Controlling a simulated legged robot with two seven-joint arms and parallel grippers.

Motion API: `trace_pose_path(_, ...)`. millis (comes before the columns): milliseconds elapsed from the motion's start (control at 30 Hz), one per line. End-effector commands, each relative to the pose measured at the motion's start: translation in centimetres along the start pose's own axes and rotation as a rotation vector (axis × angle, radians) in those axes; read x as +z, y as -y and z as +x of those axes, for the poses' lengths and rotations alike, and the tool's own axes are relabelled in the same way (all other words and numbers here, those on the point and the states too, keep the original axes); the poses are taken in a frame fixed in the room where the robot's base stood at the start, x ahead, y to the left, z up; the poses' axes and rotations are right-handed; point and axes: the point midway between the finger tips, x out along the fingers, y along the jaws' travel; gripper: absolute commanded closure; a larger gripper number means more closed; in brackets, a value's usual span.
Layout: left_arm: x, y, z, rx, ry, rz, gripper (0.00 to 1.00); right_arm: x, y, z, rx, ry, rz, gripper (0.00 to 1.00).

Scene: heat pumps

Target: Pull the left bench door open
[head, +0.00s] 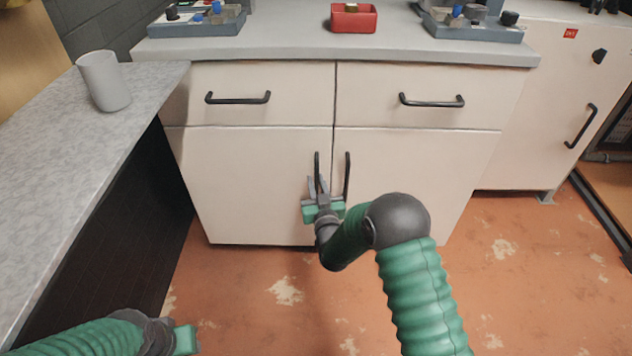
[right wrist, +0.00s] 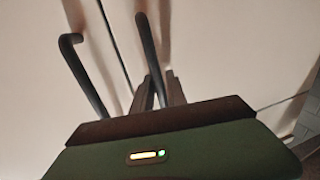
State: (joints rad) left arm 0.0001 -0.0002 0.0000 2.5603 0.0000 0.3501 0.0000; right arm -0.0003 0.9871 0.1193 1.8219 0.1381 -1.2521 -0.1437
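The left bench door (head: 250,180) is a cream panel, closed flush beside the right door (head: 410,180). Its black vertical handle (head: 317,170) is near the middle seam and shows in the right wrist view (right wrist: 148,50). My right gripper (head: 317,187) is at the lower part of this handle. In the right wrist view its two dark fingers (right wrist: 159,88) lie close on either side of the bar, shut on it. The right door's handle (head: 347,175) stands free beside it. My left gripper (head: 185,340) is low at the left, its fingers not clearly seen.
Two drawers with black handles (head: 238,98) (head: 432,101) sit above the doors. The worktop (head: 290,48) carries a red bin (head: 353,18) and blue trays. A grey side counter (head: 60,150) with a cup (head: 104,82) flanks the left. The floor (head: 260,300) before the doors is clear.

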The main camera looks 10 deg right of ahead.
Motion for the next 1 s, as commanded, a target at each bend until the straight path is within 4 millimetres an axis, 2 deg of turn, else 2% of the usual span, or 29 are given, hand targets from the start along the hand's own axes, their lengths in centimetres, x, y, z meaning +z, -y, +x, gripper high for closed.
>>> trace_pose_path(33,0.00,0.00,0.00,0.000,0.000,0.000,0.64,0.01,-0.01,0.01,0.000,0.000,0.000,0.90)
trace_pose_path(100,-0.01,0.00,0.00,0.000,0.000,0.000,0.64,0.01,-0.01,0.01,0.000,0.000,0.000,0.99)
trace_pose_path(133,-0.01,0.00,0.00,0.000,0.000,0.000,0.64,0.01,-0.01,0.01,0.000,0.000,0.000,1.00)
trace_pose_path(1000,-0.02,0.00,0.00,0.000,0.000,0.000,0.64,0.00,-0.02,0.01,0.000,0.000,0.000,1.00)
